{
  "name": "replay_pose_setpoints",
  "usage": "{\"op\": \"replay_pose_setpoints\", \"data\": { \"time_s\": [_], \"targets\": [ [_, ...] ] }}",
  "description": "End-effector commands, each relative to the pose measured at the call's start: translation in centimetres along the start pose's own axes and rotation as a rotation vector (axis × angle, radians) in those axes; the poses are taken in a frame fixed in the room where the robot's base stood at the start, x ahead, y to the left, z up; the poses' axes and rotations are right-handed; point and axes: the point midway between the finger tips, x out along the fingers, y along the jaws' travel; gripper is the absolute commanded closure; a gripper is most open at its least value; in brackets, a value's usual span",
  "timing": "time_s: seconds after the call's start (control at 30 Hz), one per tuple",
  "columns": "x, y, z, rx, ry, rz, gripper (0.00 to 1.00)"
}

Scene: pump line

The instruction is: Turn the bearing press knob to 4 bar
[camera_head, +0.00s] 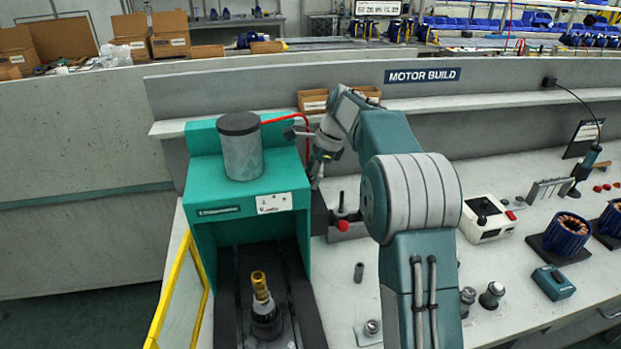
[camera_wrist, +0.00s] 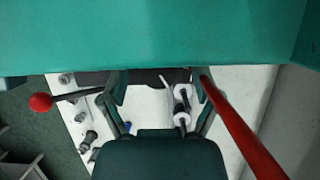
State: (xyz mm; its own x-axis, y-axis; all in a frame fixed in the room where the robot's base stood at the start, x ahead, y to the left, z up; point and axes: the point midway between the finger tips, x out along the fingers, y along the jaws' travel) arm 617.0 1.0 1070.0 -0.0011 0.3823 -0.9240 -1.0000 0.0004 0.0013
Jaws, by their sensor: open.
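The bearing press (camera_head: 250,225) is the teal machine at left in the head view, with a grey cylinder on top. My gripper (camera_head: 316,180) is at the press's right side, partly hidden there. In the wrist view my gripper (camera_wrist: 160,100) is open, its two fingers apart. A small part with white rounded ends and a dark middle (camera_wrist: 182,105) shows near the right finger; I cannot tell whether it is the pressure knob or whether it lies between the fingers. The teal press body (camera_wrist: 160,35) fills the top of that view. No pressure reading is legible.
A red hose (camera_head: 285,117) runs from the press and crosses close beside the right finger in the wrist view (camera_wrist: 235,125). A red-ball lever (camera_wrist: 40,102) sticks out at left. A yellow guard frame (camera_head: 180,290) stands left of the press. Several small metal parts lie on the bench.

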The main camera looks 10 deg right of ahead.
Motion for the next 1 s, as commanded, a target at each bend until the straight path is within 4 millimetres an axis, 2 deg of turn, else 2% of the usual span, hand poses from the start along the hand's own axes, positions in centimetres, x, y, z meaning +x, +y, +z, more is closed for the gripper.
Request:
{"op": "replay_pose_setpoints", "data": {
  "time_s": [0.1,0.33,0.37,0.4,0.47,0.5,0.53,0.77,1.0],
  "targets": [
    [0.63,0.01,0.03,-0.001,0.0,0.0,0.18],
    [0.73,0.0,0.02,-0.001,0.0,-0.001,0.18],
    [0.73,0.0,0.01,-0.001,0.0,0.0,0.23],
    [0.72,0.0,0.01,-0.001,0.0,0.0,0.41],
    [0.72,0.0,0.01,-0.001,0.0,0.0,0.67],
    [0.71,0.01,0.01,-0.001,0.0,0.0,0.85],
    [0.71,0.0,0.0,-0.001,0.0,0.0,0.98],
    [0.82,-0.11,-0.03,-0.014,0.0,0.006,1.0],
    [0.89,-0.23,-0.05,-0.205,0.002,0.084,1.0]
  ]
}}
